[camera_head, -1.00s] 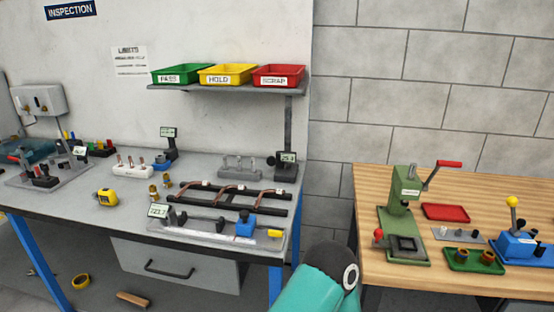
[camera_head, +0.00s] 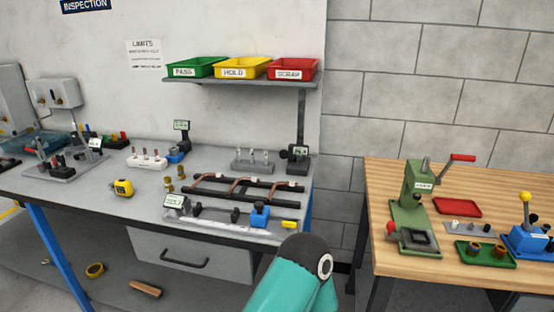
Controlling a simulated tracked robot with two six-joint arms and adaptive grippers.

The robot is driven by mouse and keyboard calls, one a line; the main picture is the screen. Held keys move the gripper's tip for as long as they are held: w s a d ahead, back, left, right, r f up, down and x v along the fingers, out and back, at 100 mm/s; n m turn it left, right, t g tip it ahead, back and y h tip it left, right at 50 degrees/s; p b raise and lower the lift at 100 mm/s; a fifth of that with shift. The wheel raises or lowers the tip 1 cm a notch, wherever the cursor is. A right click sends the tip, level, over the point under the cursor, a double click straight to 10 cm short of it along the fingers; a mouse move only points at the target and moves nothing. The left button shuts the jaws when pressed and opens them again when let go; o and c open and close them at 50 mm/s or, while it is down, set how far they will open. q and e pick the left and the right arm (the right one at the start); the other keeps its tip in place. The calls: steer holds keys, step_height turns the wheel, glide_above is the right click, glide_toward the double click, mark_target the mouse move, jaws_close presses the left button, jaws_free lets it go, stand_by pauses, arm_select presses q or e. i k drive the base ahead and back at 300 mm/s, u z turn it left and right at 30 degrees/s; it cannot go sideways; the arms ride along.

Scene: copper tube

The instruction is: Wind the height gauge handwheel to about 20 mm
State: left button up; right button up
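The height gauge (camera_head: 301,130) appears to be the tall dark column at the right back of the inspection bench, with a small display (camera_head: 300,152) and a dark round knob beside it. The display's reading is too small to make out. A teal and black part of my own arm shows at the bottom centre, in front of the bench's right end. Neither of my grippers is in view, and nothing touches the gauge.
Green, yellow and red trays (camera_head: 292,69) sit on a shelf above. A wooden table (camera_head: 390,183) with a green press (camera_head: 417,205) stands right.

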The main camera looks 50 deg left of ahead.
mark_target(284, 154)
steer(key=u, duration=0.05)
steer(key=k, duration=1.45)
steer(key=z, duration=0.35)
steer(key=i, duration=0.1)
steer(key=u, duration=2.3)
steer(key=i, duration=0.9)
steer(key=z, duration=0.2)
steer(key=k, duration=0.7)
steer(key=u, duration=0.15)
steer(key=i, duration=0.6)
steer(key=u, duration=0.05)
